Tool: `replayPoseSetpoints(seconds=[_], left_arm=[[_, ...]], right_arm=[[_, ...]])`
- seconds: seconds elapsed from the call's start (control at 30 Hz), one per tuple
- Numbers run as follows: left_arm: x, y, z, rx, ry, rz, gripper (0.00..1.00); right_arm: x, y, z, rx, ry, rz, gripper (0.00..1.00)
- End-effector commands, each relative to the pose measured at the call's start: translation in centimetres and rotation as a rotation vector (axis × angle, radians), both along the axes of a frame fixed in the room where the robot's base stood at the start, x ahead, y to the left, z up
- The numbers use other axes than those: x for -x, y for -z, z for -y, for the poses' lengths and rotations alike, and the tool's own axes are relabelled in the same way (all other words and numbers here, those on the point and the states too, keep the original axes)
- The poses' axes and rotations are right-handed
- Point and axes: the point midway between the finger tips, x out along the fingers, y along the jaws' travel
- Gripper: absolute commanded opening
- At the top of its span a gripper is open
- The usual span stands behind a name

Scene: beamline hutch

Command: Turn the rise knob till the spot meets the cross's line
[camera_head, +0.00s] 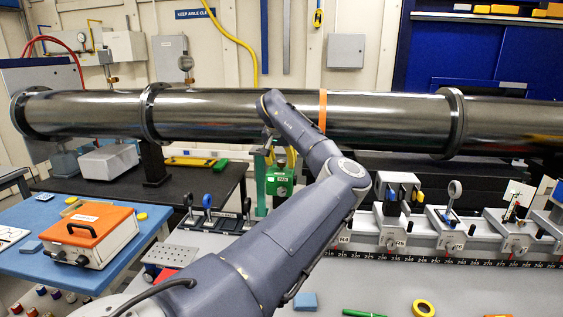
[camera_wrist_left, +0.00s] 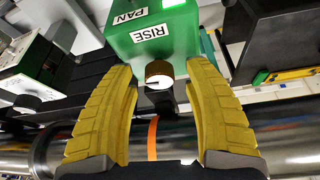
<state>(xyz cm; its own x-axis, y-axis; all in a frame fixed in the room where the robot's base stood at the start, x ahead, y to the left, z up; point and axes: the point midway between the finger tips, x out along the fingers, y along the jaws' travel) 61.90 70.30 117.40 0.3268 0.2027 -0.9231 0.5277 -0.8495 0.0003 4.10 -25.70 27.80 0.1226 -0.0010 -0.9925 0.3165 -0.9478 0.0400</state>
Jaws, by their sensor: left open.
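The green box (camera_head: 280,182) stands on a green post behind my left arm in the head view. In the left wrist view the green box (camera_wrist_left: 180,40) carries the labels RISE and PAN, seen upside down. Below the RISE label is the rise knob (camera_wrist_left: 159,73), brass-sided with a white face and a dark mark. My left gripper (camera_wrist_left: 160,76) is open, its yellow fingers on both sides of the knob with a gap at each side. In the head view its fingers are partly hidden by my arm. I cannot make out the spot or the cross.
A long dark pipe (camera_head: 230,112) with an orange band crosses behind the arm. A rail with several optic mounts (camera_head: 450,228) runs to the right. An orange-lidded box (camera_head: 92,232) sits on the blue table at left.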

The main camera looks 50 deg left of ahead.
Motion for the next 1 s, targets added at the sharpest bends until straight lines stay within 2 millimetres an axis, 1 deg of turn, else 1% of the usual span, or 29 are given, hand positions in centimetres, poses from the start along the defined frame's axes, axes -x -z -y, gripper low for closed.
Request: replayPoseSetpoints(seconds=[0.13,0.23,0.5,0.7,0.8,1.0], left_arm=[[0.2,-0.5,0.1,0.0,0.0,0.0,0.51],[0.5,-1.6,0.4,0.0,0.0,0.001,0.51],[2.0,-5.9,1.3,0.0,0.001,0.004,0.51],[3.0,-8.7,1.9,0.0,0.0,0.002,0.51],[3.4,-9.7,2.2,-0.001,0.001,0.002,0.51],[3.8,-10.9,2.4,-0.001,0.0,0.001,0.51]], right_arm=[[0.0,0.0,0.0,0.0,0.0,0.001,0.33],[0.0,0.0,-0.1,0.0,0.0,0.0,0.33],[0.0,0.0,-0.1,0.0,0.0,0.0,0.33],[0.0,0.0,-0.1,-0.001,0.0,0.0,0.33],[0.0,0.0,-0.1,-0.001,0.0,0.0,0.33],[0.0,0.0,-0.1,-0.001,0.0,0.0,0.33]])
